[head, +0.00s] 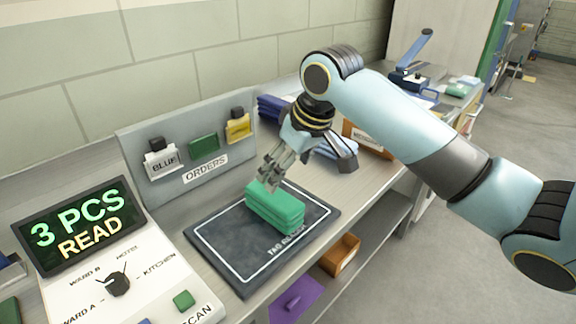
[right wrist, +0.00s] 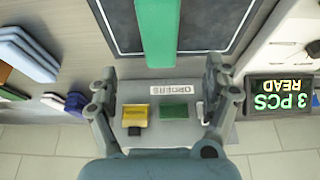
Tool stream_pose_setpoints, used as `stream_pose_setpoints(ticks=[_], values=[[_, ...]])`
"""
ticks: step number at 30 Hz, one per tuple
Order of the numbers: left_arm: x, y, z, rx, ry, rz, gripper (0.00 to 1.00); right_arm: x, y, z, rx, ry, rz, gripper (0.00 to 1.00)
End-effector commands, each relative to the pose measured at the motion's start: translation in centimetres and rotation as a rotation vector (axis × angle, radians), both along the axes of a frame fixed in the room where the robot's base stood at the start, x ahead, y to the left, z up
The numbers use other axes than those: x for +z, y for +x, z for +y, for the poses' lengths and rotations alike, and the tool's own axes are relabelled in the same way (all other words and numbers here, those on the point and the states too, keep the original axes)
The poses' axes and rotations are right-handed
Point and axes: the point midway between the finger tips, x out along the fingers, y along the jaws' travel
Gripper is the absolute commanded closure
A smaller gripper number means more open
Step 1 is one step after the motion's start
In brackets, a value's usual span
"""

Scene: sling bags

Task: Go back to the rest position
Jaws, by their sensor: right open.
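A stack of green folded pieces (head: 275,207) lies on the dark tag reader pad (head: 230,260). My right gripper (head: 268,178) hangs just above and behind the stack, and its arm comes in from the right. In the right wrist view my right gripper (right wrist: 163,85) has its fingers wide apart with nothing between them. That view shows the green stack (right wrist: 158,35) beyond the fingers, on the pad. In the head view I cannot tell whether the fingertips touch the stack. My left gripper is not in view.
A display (head: 80,225) reads "3 PCS READ" above a panel with a dial (head: 118,284). An orders board (head: 180,150) with hanging tags stands behind the pad. Blue folded pieces (head: 272,107) and a brown bin (head: 365,140) sit behind my arm. A shelf below holds an orange bin (head: 340,255).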

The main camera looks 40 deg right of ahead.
Motion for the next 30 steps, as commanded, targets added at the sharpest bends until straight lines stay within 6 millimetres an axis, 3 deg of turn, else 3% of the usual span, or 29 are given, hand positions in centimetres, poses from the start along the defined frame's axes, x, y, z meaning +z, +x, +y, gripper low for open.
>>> stream_pose_setpoints(ticks=[14, 17, 21, 30], values=[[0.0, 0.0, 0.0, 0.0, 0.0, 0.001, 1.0, -0.4, -0.6, 0.4, 0.004, -0.001, 0.004, 0.16], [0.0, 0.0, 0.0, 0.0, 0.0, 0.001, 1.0, -1.6, -3.1, 1.7, 0.018, -0.011, 0.016, 0.16], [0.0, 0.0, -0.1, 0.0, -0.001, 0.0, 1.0, -3.1, -8.4, 4.0, 0.033, -0.033, 0.032, 0.16], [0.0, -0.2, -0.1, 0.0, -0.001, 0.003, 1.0, -3.1, -17.1, 6.3, 0.017, -0.074, 0.056, 0.16]])
